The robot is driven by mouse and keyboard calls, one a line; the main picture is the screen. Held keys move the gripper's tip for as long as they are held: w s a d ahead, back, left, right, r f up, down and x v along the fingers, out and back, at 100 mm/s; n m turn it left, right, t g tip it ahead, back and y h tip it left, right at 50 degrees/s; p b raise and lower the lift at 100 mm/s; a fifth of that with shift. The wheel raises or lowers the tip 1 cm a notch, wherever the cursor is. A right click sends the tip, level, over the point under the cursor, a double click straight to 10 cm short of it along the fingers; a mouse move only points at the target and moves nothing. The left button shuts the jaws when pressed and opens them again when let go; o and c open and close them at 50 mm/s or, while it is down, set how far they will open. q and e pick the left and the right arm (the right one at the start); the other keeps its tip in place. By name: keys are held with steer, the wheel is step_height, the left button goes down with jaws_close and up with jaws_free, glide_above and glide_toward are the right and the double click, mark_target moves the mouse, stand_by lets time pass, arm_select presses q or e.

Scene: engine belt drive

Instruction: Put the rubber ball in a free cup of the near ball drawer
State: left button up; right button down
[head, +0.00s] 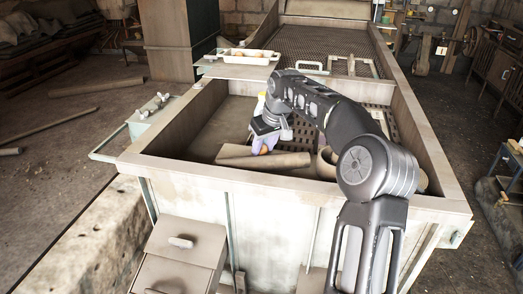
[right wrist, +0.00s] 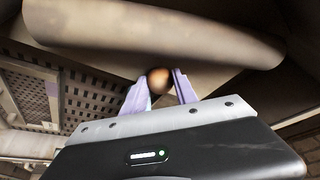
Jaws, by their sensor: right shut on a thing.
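The rubber ball (right wrist: 160,80) is small and orange-brown. It sits between the two pale lilac fingertips of my right gripper (right wrist: 157,84), which is shut on it. In the head view, my right gripper (head: 266,143) reaches down inside the big metal bin, and a bit of the ball (head: 263,151) shows at its fingertips. The gripper is just behind a thick grey-brown cylinder (head: 285,160), close to it; I cannot tell whether they touch. My left gripper is not in view. No ball drawer with cups can be made out for certain.
The bin's rim (head: 300,186) surrounds the gripper. A perforated plate (head: 308,130) and a ring-like part (head: 327,162) lie inside. A box with a handle (head: 180,242) stands at front left. A ledge (head: 150,116) holds small parts.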

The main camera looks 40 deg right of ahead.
mark_target(264, 146)
step_height(264, 146, up, 10)
stand_by(0.7)
stand_by(0.5)
